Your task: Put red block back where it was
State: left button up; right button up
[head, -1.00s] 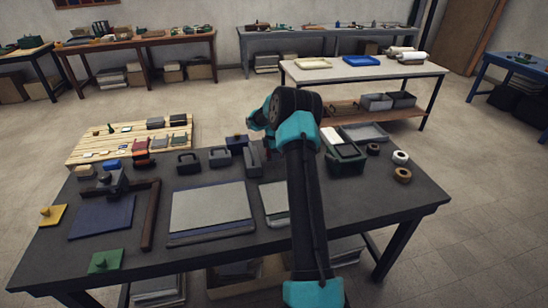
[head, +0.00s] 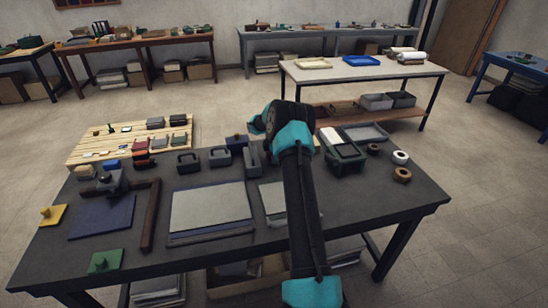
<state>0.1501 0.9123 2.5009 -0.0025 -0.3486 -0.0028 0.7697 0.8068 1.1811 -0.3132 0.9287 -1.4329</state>
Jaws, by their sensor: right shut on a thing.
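My right arm reaches from the front edge across the dark table. My right gripper (head: 258,124) is above the back of the table, near a blue knobbed piece (head: 237,142) and a grey handled block (head: 252,161). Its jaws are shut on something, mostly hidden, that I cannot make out. A small dark red block-like thing (head: 141,158) stands at the back left edge of the table; I cannot tell whether it is the task's red block. My left gripper is not in view.
Grey handled blocks (head: 188,162) stand along the back. A grey board (head: 210,207) lies mid-table, and a brown L-shaped bar (head: 149,225) left of it. Yellow (head: 46,216) and green (head: 104,262) knobbed pieces lie left. The right front is clear.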

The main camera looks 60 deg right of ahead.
jog(key=shift+f, duration=0.1)
jog(key=o, duration=0.9)
jog(key=shift+f, duration=0.1)
notch_tip(320, 180, up, 12)
jog(key=shift+r, duration=0.2)
dwell(0.6)
